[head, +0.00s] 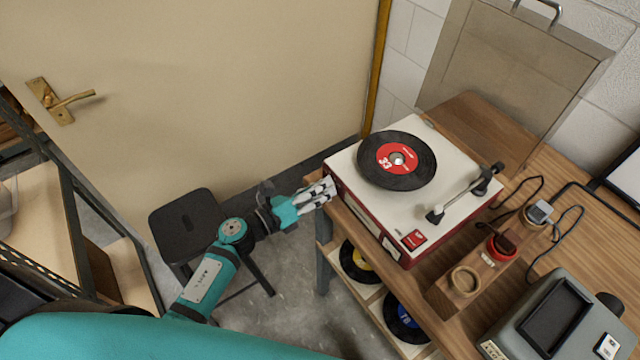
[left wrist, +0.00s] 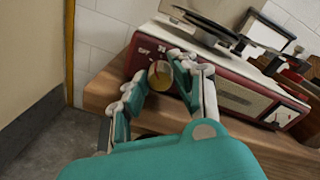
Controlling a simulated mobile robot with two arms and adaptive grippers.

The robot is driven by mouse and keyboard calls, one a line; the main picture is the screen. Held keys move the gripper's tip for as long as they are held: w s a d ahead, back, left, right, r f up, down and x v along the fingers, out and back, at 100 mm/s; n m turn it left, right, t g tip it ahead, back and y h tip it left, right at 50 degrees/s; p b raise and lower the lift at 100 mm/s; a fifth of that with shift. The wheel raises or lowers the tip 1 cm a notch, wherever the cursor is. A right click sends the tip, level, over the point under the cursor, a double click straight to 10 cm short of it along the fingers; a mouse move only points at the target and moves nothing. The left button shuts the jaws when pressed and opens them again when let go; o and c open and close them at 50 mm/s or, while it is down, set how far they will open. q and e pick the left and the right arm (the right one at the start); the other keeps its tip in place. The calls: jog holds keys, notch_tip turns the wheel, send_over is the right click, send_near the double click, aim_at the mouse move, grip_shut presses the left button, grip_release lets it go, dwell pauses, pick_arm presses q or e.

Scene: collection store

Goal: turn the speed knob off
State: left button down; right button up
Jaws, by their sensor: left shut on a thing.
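The record player (head: 345,158) is a white-topped red box at the corner of a wooden bench, with a black record (head: 421,174) on it. A round brass-coloured speed knob (left wrist: 160,77) shows on its red front at the left end in the left wrist view. Small white markings beside the knob are too small to read. My left gripper (head: 329,187) is shut on the knob, one finger on each side, as the left wrist view also shows (left wrist: 161,82). In the head view the fingers hide the knob. My right gripper is not in view.
The tonearm (head: 460,198) lies to the right of the record. A wooden holder (head: 447,298) with round items and a grey device (head: 545,320) stand on the bench (head: 560,170). A black stool (head: 186,226) stands below my left arm. A door (head: 220,80) is behind.

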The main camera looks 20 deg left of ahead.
pick_arm(q)
jog(key=shift+n+p, duration=0.6)
jog(key=shift+n, duration=1)
jog(key=c, duration=1.1)
grip_release()
jog(key=shift+o, duration=0.2)
